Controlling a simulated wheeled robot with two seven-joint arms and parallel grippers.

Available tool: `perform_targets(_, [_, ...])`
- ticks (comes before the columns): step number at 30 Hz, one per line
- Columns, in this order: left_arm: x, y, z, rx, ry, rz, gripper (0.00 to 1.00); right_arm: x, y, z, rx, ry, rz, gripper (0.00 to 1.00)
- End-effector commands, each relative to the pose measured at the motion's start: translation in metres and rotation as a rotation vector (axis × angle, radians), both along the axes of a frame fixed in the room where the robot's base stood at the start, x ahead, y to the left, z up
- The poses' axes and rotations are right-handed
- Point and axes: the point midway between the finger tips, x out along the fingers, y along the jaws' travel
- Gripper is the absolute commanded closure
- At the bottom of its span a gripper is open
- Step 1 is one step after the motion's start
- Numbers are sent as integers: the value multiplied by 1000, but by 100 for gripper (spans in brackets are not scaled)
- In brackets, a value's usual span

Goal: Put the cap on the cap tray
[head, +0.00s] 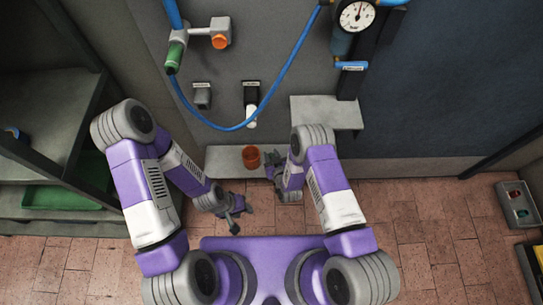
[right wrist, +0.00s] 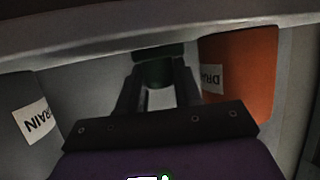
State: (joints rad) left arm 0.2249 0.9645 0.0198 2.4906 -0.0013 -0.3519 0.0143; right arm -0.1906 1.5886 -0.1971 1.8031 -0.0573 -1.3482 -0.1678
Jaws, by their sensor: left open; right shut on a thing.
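My right gripper (head: 271,164) is beside the orange container, at the low ledge below the wall. In the right wrist view its two dark fingers (right wrist: 157,88) are shut on a dark green piece (right wrist: 155,69), which looks like the cap. The cap cannot be made out in the head view. My left gripper (head: 238,215) is open and empty, lower and to the left, over the floor. No tray is marked as the cap tray; a green tray (head: 62,197) lies on the lower shelf at far left, and I cannot tell whether it is the one.
The orange container (head: 251,157) stands on the low ledge (head: 222,158); in the right wrist view it (right wrist: 240,75) bears a DRAIN label. A grey shelf (head: 327,113) juts out right of it. A blue hose (head: 222,126) loops across the wall.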

Motion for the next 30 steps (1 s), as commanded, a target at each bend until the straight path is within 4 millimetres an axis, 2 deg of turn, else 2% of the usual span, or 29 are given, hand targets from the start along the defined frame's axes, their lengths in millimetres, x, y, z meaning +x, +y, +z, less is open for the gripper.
perform_targets(3, [0,0,0,0,0,0,57,0,0,-3,0,1,0,96])
perform_targets(4, [0,0,0,0,0,0,57,0,0,-3,0,1,0,65])
perform_targets(9, [0,0,0,0,0,0,57,0,0,-3,0,1,0,41])
perform_targets(20, [0,0,2,0,0,0,57,-3,-1,2,-1,2,0,41])
perform_targets(23, [0,0,10,0,0,0,57,-15,-5,8,-1,5,0,41])
perform_targets(30, [0,0,31,0,0,0,57,-61,-20,29,-1,7,0,41])
